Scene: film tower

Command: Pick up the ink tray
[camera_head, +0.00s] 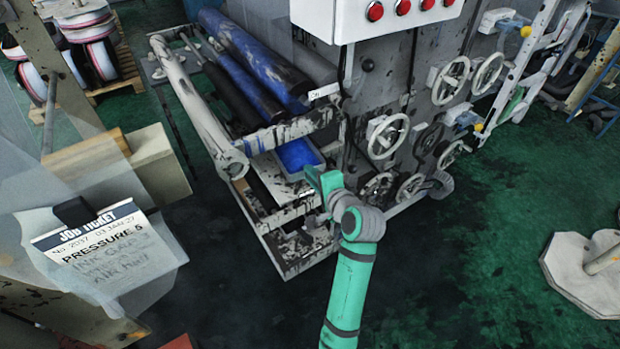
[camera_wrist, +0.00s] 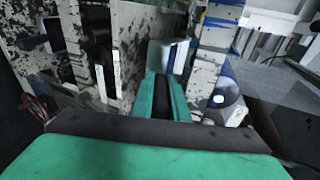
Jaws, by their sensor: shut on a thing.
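The ink tray (camera_head: 284,168) is a shallow white tray with bright blue ink in it. It sits low in the press frame, under the blue rollers, in the head view. My gripper (camera_head: 318,178), green, is at its near right corner and is shut on its edge. In the wrist view my green fingers (camera_wrist: 163,98) point forward, with a pale, blue-tinged surface, apparently the tray (camera_wrist: 176,55), just past their tips. The exact contact is small and partly hidden by the fingers. The tray looks roughly level.
Blue rollers (camera_head: 254,58) and a pale roller (camera_head: 198,108) lie above and left of the tray. Ink-stained frame bars (camera_head: 290,131) surround it. Handwheels (camera_head: 388,136) project at right. A job ticket (camera_head: 107,253) hangs at left. Dark green floor (camera_head: 450,270) is clear in front.

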